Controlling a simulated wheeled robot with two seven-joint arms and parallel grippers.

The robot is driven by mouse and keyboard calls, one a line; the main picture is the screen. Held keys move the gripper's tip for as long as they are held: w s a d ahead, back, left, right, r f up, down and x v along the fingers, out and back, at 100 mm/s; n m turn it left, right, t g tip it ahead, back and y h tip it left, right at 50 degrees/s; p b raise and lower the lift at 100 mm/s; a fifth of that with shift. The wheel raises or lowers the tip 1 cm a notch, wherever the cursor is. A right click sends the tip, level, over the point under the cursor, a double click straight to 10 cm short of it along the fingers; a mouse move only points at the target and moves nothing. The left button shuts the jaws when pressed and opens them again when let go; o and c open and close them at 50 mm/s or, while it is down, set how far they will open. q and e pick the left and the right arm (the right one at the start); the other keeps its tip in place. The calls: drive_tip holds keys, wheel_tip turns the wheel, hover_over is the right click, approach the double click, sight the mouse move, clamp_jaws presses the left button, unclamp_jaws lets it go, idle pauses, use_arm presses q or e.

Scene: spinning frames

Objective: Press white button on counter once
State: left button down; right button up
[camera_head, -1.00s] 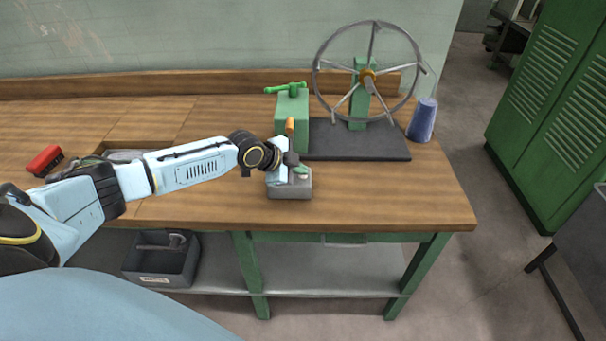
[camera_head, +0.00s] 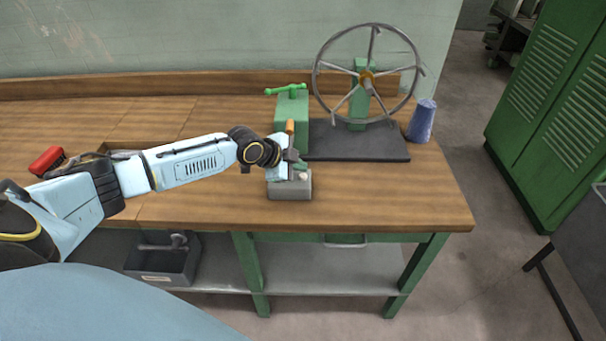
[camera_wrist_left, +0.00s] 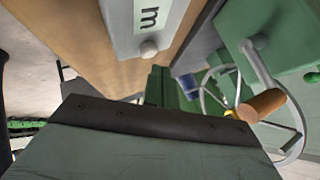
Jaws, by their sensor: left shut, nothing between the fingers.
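A grey box (camera_head: 289,188) sits on the wooden counter (camera_head: 380,200) near its front edge. A small white button (camera_head: 303,176) shows on its top, partly hidden by my left gripper. In the left wrist view the box (camera_wrist_left: 126,20) carries a pale label with a dark letter, and the round white button (camera_wrist_left: 148,48) stands out beside it. My left gripper (camera_head: 298,167) is shut and empty, just above the box top and close to the button. I cannot tell whether it touches the button. My right gripper is not in view.
Behind the box stands a green stand (camera_head: 292,108) with an orange handle, and a spoked wheel (camera_head: 366,78) on a dark base. A blue cone (camera_head: 422,121) is at the right. A red brush (camera_head: 47,160) lies far left. The counter's front right is clear.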

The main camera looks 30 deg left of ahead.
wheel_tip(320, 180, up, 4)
drive_tip(key=p, duration=0.4)
idle(0.7)
